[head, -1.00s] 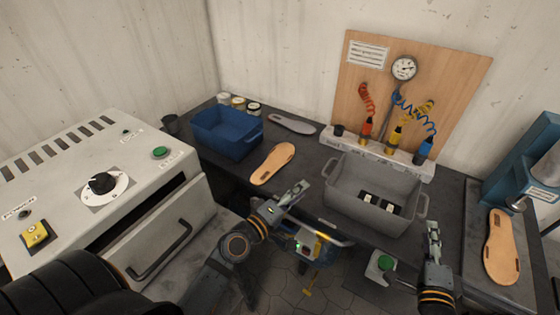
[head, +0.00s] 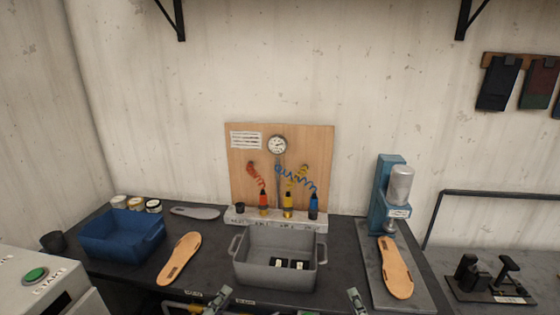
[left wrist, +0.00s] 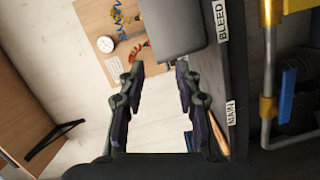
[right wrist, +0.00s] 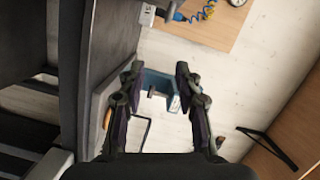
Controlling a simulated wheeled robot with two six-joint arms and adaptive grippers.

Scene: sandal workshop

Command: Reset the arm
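My left gripper (head: 218,299) shows only its tip at the bottom edge of the head view, in front of the grey bin. In the left wrist view its two fingers (left wrist: 160,88) stand apart with nothing between them. My right gripper (head: 356,300) also shows only its tip at the bottom of the head view, right of the grey bin. In the right wrist view its fingers (right wrist: 158,85) are apart and empty. Both grippers are clear of the objects on the bench.
A grey bin (head: 252,273) with small dark items stands mid-bench, a blue bin (head: 122,238) at left. Tan soles lie left of the grey bin (head: 180,258) and under the blue press (head: 385,190). A gauge board (head: 240,180) stands behind. A white machine (head: 60,300) is at lower left.

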